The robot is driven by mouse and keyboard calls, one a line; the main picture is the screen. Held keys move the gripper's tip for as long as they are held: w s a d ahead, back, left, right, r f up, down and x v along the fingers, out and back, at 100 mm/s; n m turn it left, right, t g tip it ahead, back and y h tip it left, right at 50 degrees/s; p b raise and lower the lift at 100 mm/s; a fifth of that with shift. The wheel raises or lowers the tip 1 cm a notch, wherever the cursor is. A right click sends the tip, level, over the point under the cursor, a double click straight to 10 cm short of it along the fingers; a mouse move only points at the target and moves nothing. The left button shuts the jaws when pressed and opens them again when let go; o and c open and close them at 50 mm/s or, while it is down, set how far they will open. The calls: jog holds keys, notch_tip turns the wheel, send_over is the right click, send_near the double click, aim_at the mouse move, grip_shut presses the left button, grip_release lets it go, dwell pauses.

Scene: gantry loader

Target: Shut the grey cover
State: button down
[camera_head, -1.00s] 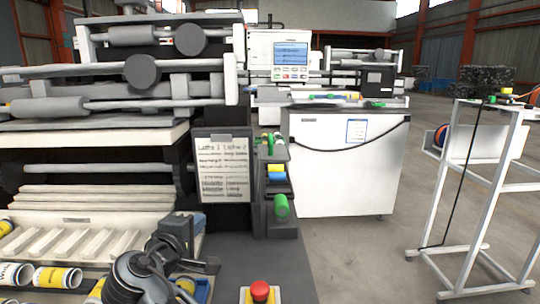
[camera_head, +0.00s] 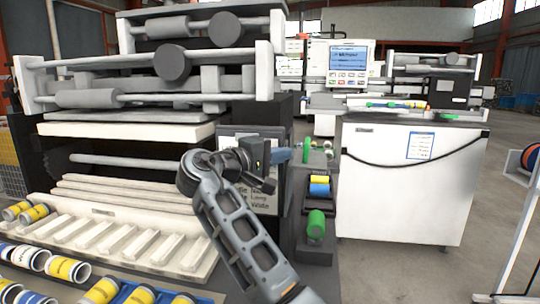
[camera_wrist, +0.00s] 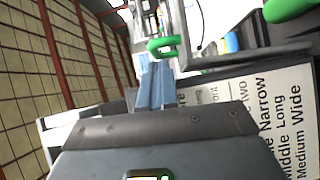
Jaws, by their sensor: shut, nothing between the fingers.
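My gripper (camera_head: 282,156) is shut and empty, in front of the label board and beside the upper end of the grey stepped stand. In the wrist view its blue-grey fingers (camera_wrist: 155,85) lie together, with a green loop-shaped part (camera_wrist: 165,46) just beyond their tips. In the head view a green part (camera_head: 306,150) shows right of the fingertips, at the top of the stand. I cannot tell whether the fingers touch it. No grey cover can be picked out with certainty; my arm and gripper hide part of this area.
The grey stand (camera_head: 317,254) holds yellow, blue and green rolls. The label board (camera_head: 235,133) is partly behind my gripper. A white cabinet (camera_head: 405,190) stands right. The roller machine (camera_head: 160,80) and ribbed tray (camera_head: 110,240) are left. Floor is open at right.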

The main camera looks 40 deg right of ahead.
aim_at(292, 164)
jog(key=shift+d+f, duration=0.1)
jog(key=shift+d, duration=1.65)
jog(key=shift+d, duration=0.1)
